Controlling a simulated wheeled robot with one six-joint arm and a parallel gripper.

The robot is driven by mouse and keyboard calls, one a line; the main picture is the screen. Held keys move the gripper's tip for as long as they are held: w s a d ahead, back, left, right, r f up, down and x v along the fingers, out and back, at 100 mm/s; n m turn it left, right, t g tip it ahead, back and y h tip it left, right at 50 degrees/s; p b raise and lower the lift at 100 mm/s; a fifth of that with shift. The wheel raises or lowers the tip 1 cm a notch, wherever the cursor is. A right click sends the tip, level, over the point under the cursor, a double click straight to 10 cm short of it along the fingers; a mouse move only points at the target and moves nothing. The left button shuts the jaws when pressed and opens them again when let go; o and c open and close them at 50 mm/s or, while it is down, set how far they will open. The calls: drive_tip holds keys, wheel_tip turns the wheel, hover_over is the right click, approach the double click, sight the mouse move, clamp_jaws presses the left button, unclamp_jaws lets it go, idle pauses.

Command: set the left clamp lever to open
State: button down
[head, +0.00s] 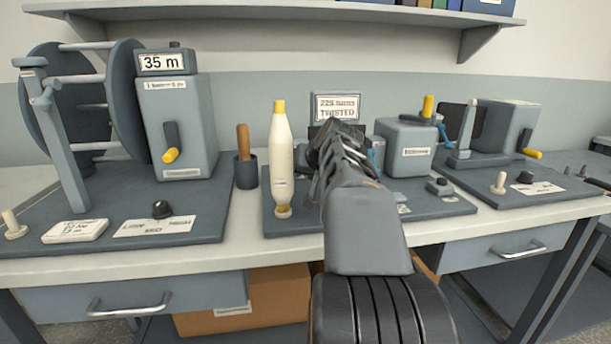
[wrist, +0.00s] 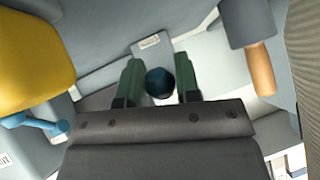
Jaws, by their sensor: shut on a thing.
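My gripper (wrist: 160,92) has its two green fingers on either side of a dark blue knob (wrist: 160,80), shut on it. It appears to be the end of the left clamp lever; its position is hard to tell. In the head view my arm and gripper (head: 342,150) cover this spot, and a bit of blue (head: 377,152) shows just to the right. The other blue lever (head: 441,132) stands beside the yellow handle on the right side of the grey box (head: 405,145); it also shows at the left of the wrist view (wrist: 38,124).
A white bobbin with a yellow tip (head: 281,160) stands upright left of my arm. A dark cup (head: 247,172) holds a wooden handle. A reel machine (head: 177,125) reading 35 m is at left. Another grey machine (head: 505,125) is at right. A shelf (head: 270,10) hangs above.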

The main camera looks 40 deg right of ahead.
drive_tip(key=c, duration=0.8)
unclamp_jaws()
drive_tip(key=p+v, duration=0.2)
drive_tip(key=v, duration=1.2)
drive_tip(key=shift+p, duration=0.4)
